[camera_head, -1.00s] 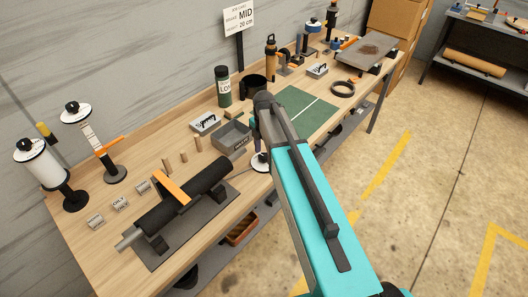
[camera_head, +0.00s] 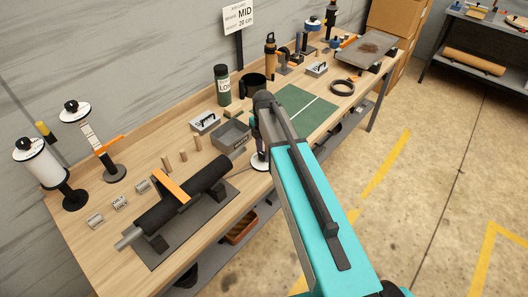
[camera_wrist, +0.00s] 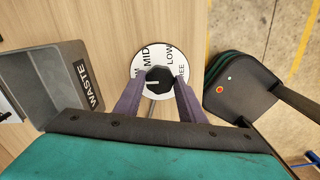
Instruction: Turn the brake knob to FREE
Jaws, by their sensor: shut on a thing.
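The brake knob (camera_wrist: 160,75) is a dark, many-sided cap in the middle of a white dial (camera_wrist: 151,49) in the wrist view. The dial reads MID at upper left, LOW at upper right and letters ending in "EE" at right, partly covered. A short white mark on the knob lies on its left half. My gripper (camera_wrist: 159,88) has its two purple fingers on either side of the knob, shut on it. In the head view the white dial (camera_head: 258,160) shows at the bench's front edge, partly covered by my gripper.
A grey WASTE bin (camera_wrist: 60,80) stands left of the dial in the wrist view. A sign (camera_head: 239,17) reads brake MID, height 20 cm. A black roller (camera_head: 213,174) rests on a stand at the front left. A green mat (camera_head: 305,108) lies beyond my arm.

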